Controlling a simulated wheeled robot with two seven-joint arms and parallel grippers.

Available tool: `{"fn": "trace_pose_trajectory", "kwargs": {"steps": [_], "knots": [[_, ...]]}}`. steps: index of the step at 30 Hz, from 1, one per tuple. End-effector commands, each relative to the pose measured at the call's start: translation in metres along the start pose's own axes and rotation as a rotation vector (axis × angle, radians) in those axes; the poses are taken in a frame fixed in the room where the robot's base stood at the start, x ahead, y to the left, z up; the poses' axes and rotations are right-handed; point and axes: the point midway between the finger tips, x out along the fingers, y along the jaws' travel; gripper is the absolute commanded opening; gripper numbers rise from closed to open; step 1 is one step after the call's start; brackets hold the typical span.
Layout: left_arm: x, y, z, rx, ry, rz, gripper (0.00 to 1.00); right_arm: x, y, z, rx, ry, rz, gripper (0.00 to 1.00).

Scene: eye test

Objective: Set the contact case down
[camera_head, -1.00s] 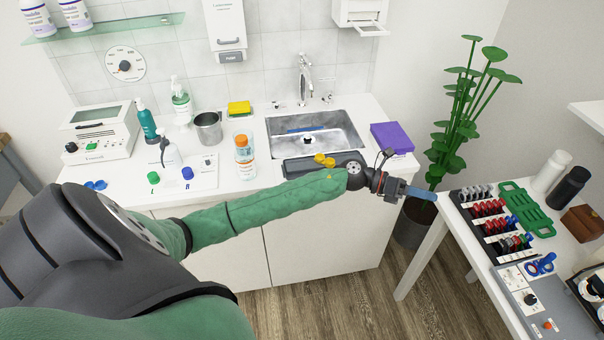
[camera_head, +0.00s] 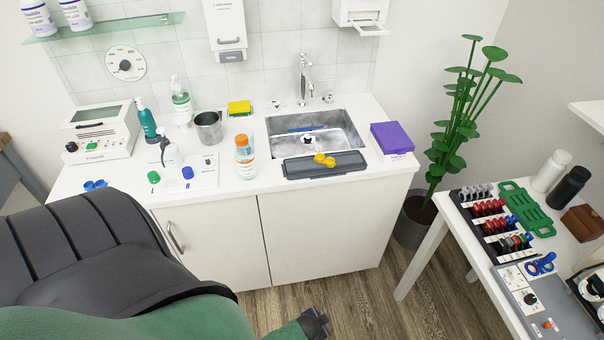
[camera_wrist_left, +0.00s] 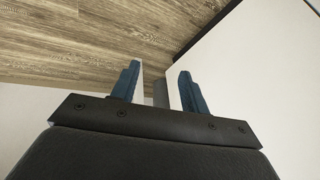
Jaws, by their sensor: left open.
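A small yellow two-lobed piece (camera_head: 324,160), which looks like a contact case, rests on a long dark grey tray (camera_head: 345,170) at the counter's front edge, before the sink. A blue two-lobed piece (camera_head: 95,185), also like a case, lies at the counter's left end. My left gripper (camera_wrist_left: 157,72) shows in the left wrist view with its two blue fingers apart and nothing between them; floor and white cabinet surfaces lie behind. My right gripper is not in view.
A white mat (camera_head: 209,176) holds a green cap (camera_head: 153,177) and a blue cap (camera_head: 187,173). An orange-capped bottle (camera_head: 245,160) stands left of the tray, a purple box (camera_head: 392,137) right of it. The sink (camera_head: 315,136) is behind. A side table holds instruments at right.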

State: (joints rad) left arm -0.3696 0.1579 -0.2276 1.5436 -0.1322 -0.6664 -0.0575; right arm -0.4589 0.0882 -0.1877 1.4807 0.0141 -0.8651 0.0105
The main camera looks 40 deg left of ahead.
Motion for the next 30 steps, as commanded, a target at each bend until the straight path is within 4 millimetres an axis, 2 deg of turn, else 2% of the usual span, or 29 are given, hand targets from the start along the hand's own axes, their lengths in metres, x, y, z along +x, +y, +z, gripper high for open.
{"fn": "trace_pose_trajectory", "kwargs": {"steps": [1, 3, 6, 9, 13, 30], "knots": [[0.000, 0.021, 0.033, -0.058, -0.075, 0.037, 0.45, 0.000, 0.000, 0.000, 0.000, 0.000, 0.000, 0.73], [-0.002, 0.045, 0.069, -0.125, -0.164, 0.080, 0.45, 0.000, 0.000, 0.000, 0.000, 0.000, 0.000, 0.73], [-0.007, 0.071, 0.105, -0.195, -0.258, 0.125, 0.45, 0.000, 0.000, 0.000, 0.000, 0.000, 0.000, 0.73], [-0.011, 0.086, 0.126, -0.235, -0.313, 0.151, 0.45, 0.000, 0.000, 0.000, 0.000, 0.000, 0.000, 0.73], [-0.013, 0.092, 0.133, -0.252, -0.334, 0.162, 0.45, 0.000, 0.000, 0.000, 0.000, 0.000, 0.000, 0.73], [-0.012, 0.091, 0.133, -0.249, -0.332, 0.160, 0.45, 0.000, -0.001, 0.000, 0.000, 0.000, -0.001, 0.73]]}}
